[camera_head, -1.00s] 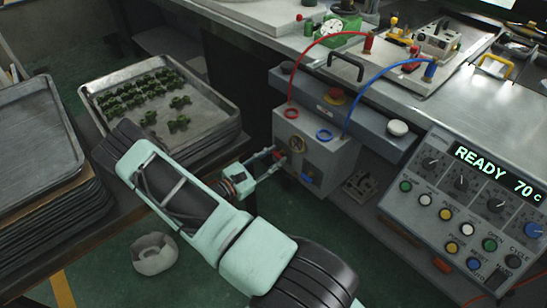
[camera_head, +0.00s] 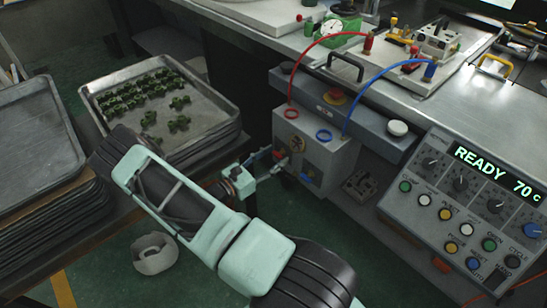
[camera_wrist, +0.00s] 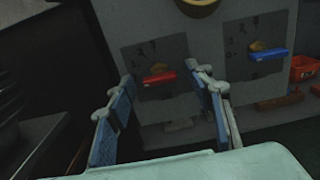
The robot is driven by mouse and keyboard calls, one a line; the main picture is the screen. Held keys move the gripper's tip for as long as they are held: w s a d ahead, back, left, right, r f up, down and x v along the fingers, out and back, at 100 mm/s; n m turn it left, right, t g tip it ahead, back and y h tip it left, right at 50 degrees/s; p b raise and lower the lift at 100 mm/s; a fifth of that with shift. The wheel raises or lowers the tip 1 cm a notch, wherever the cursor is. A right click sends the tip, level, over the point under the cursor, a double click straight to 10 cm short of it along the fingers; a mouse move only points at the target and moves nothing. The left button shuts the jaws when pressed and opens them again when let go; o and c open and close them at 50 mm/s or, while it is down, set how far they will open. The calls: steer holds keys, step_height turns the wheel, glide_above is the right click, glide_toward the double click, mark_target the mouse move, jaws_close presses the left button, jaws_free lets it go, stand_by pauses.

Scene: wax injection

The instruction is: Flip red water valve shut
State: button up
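The red water valve has a short red handle (camera_wrist: 159,77) on a dark plate, lying nearly level in the wrist view. In the head view the red handle (camera_head: 279,154) shows on the front of the grey box, just beyond my fingers. My gripper (camera_wrist: 165,88) is open and empty, its two blue-padded fingers on either side of the red handle in the wrist view. I cannot tell whether they reach around it; no contact shows. In the head view my gripper (camera_head: 270,163) is close to the box front.
A blue valve handle (camera_wrist: 268,54) sits right of the red one. Red and blue hoses rise from the grey box (camera_head: 335,155). A metal tray (camera_head: 205,105) with green pieces stands at left. The control panel (camera_head: 470,200) reads READY 70 c. An orange bin (camera_wrist: 304,68) is at far right.

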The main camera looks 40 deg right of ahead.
steer(key=s+a, duration=0.1)
steer(key=a, duration=1.1)
stand_by(0.4)
